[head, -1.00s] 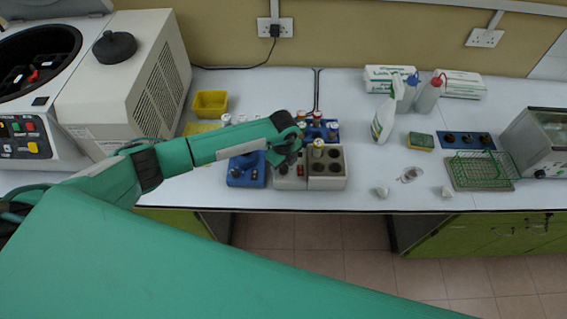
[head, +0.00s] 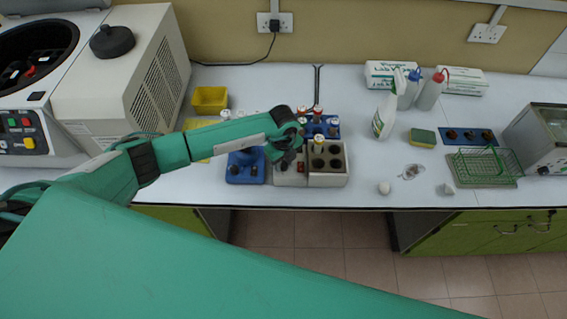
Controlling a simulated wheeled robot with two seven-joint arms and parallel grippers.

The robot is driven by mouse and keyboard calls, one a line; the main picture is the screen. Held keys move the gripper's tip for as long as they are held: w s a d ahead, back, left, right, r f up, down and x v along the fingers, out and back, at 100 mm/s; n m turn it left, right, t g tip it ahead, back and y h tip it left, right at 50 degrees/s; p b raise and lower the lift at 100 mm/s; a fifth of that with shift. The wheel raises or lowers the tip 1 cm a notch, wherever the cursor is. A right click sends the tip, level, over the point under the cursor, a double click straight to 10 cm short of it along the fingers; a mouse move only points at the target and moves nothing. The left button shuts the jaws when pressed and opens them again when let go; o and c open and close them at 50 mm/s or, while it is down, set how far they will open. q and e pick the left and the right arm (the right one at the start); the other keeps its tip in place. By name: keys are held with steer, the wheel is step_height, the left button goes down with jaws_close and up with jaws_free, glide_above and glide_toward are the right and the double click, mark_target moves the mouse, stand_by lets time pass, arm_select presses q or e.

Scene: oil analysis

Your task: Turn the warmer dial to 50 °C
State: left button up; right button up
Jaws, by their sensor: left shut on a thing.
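The warmer is a grey block unit. Its right half (head: 328,178) has several dark round wells, and one well holds a vial with a yellow cap (head: 318,144). Its left half is the control part (head: 290,181), with a small red switch showing. My left gripper (head: 285,162) points down over this control part and is shut on the dial, which the gripper hides. The dial's marks and setting cannot be read. My right gripper is not in view.
A blue device (head: 245,174) stands close left of the warmer. A blue rack (head: 326,132) with several capped vials stands behind it. A yellow bin (head: 210,100) and a large centrifuge (head: 120,80) are at left.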

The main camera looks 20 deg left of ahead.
arm_select(q)
steer(key=m+b, duration=0.2)
steer(key=b, duration=0.1)
steer(key=m+b, duration=0.6)
steer(key=shift+f, duration=0.35)
steer(key=m+b, duration=0.8)
steer(key=b, duration=0.2)
steer(key=shift+r, duration=0.1)
steer(key=shift+r+m+b, duration=0.25)
steer(key=shift+m+b, duration=0.85)
steer(key=shift+b, duration=0.4)
steer(key=o, duration=1)
steer(key=shift+r, duration=0.1)
